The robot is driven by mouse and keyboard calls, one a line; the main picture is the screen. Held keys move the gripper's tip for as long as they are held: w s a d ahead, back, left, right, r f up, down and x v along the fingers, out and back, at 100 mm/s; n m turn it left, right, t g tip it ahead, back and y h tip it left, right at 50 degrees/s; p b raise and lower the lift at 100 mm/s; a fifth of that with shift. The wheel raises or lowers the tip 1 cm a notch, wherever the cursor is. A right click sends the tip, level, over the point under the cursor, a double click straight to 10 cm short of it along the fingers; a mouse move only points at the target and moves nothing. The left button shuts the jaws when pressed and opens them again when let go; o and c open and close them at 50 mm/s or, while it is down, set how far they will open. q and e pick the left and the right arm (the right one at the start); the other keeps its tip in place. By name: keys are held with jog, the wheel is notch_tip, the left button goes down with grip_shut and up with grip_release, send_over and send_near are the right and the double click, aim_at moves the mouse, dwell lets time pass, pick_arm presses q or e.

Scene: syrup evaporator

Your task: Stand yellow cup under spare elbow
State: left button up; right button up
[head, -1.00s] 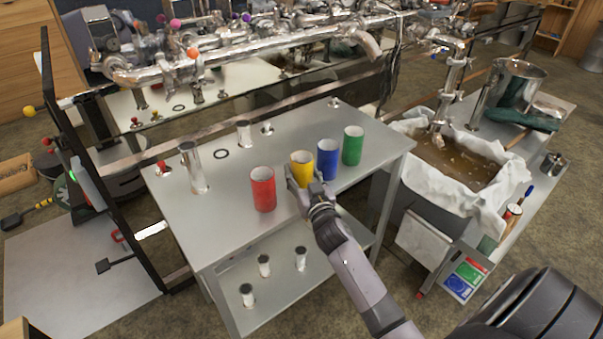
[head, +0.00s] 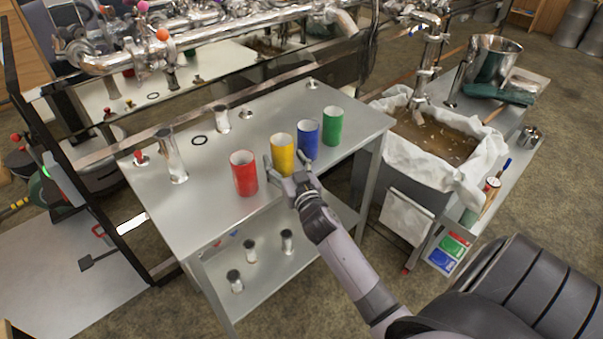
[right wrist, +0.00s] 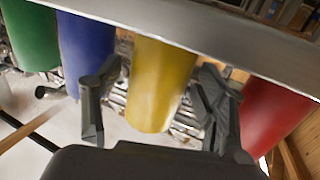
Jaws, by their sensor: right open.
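The yellow cup (head: 281,156) stands upright on the metal table, between the red cup (head: 243,175) and the blue cup (head: 307,140). My right gripper (head: 286,163) is open at the near side of the yellow cup, a finger on either side. In the right wrist view the yellow cup (right wrist: 158,85) fills the gap between the spread fingers (right wrist: 154,95), with some space beside each finger. A bent metal pipe end (head: 345,22) hangs off the pipework at the back; I cannot tell whether it is the spare elbow. My left gripper is out of view.
A green cup (head: 332,126) stands right of the blue one. A metal cylinder (head: 171,158) and small fittings stand on the table's (head: 205,212) left and back parts. A lined tub of brown liquid (head: 440,140) is at right. Pipework (head: 210,38) runs along the back.

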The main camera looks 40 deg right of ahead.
jog(key=b+v, duration=0.2)
jog(key=v, duration=1.3)
jog(key=shift+a+f, duration=0.1)
jog(key=shift+a, duration=0.05)
